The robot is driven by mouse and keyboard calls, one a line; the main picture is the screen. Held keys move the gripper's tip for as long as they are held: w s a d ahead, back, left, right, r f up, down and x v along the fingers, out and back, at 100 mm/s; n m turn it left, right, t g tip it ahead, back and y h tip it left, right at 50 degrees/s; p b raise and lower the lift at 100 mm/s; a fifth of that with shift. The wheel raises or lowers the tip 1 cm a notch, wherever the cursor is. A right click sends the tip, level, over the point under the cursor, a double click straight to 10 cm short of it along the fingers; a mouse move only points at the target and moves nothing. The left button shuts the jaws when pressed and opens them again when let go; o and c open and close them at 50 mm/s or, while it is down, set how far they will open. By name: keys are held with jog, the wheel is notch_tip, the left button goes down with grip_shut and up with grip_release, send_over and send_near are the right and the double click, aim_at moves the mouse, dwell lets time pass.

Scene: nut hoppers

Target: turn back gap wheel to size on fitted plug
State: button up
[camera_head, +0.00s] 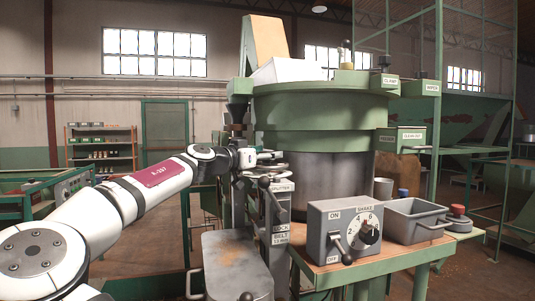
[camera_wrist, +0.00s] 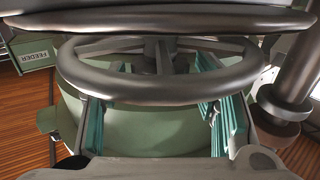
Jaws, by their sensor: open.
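The hand wheel (camera_wrist: 72,84), dark metal with spokes, fills the upper middle of the wrist view; I take it as the gap wheel. My gripper (camera_wrist: 165,118) is open, its teal-padded fingers standing apart left and right. The wheel's near rim crosses in front of the fingers, and the pads show again between its spokes; I cannot tell if they touch it. In the head view my gripper (camera_head: 268,156) is at the metal column in front of the green hopper (camera_head: 322,118). The wheel is small and partly hidden there. I cannot make out the fitted plug.
A grey switch box (camera_head: 322,240) with a lever and dial stands on the bench, with a grey metal bin (camera_head: 415,222) and a red button (camera_head: 458,209) to its right. A metal chute plate (camera_head: 237,262) lies below my arm. A metal post (camera_wrist: 290,85) stands close right of the wheel.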

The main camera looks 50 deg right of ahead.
jog(key=shift+d, duration=0.15)
jog(key=shift+c, duration=0.5)
jog(key=c, duration=1.1)
jog(key=shift+o, duration=0.2)
jog(key=n+t+p, duration=0.2)
jog(key=t+p, duration=0.1)
jog(key=shift+s+r, duration=0.15)
jog(key=shift+s, duration=0.15)
jog(key=shift+w+n+t+y+p, duration=0.2)
jog(key=shift+n+t+y+p, duration=0.2)
jog(key=shift+n+t+p, duration=0.35)
jog(key=shift+f, duration=0.2)
jog(key=o, duration=1.2)
jog(key=shift+w, duration=0.1)
jog(key=shift+c, duration=0.2)
